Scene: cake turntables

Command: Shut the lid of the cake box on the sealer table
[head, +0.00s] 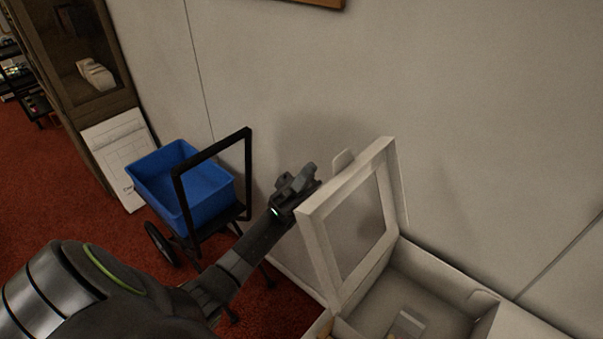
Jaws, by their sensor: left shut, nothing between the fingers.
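The white cake box (413,261) stands at the lower right, close to the wall, and its lower part is cut off by the frame edge. Its lid (318,253) has a clear window and stands up, open, on the box's left side, with a small tab at its top. My left gripper (309,174) is shut and empty, just left of the lid's upper edge. I cannot tell whether it touches the lid. My right gripper is out of the picture. The sealer table cannot be made out.
A blue bin (170,173) sits on a black wheeled cart (249,165) at the left. A wooden cabinet (112,90) and a white paper sign (112,150) stand behind it. A pale wall (440,70) closes off the back. Red carpet (50,195) is open at left.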

